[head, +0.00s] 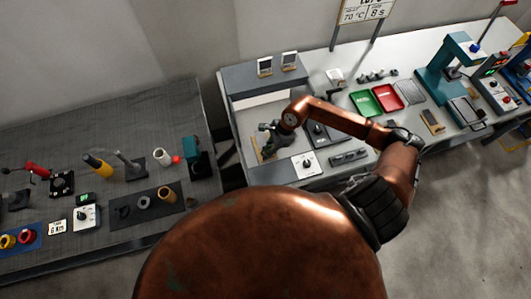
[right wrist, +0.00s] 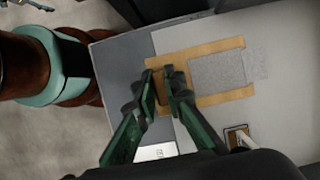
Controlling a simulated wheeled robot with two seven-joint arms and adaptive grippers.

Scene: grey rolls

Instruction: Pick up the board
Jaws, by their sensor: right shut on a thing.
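The board (right wrist: 208,99) is a flat tan piece with a grey rectangular patch, seen in the right wrist view on the pale bench top. A tan bit of it also shows in the head view (head: 258,153), mostly hidden by my gripper. My right gripper (right wrist: 166,80) is at the board's left end in the wrist view, its dark green fingers close together and shut on it. In the head view my right gripper (head: 268,141) is low over the left part of the bench. Whether the board is clear of the surface I cannot tell. My left gripper is not in view.
The right bench (head: 325,68) carries a green tray (head: 365,102), a red tray (head: 387,97), a white dial box (head: 305,165) and a teal press (head: 450,60). A dark table (head: 75,140) with several tools stands left, across a gap.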

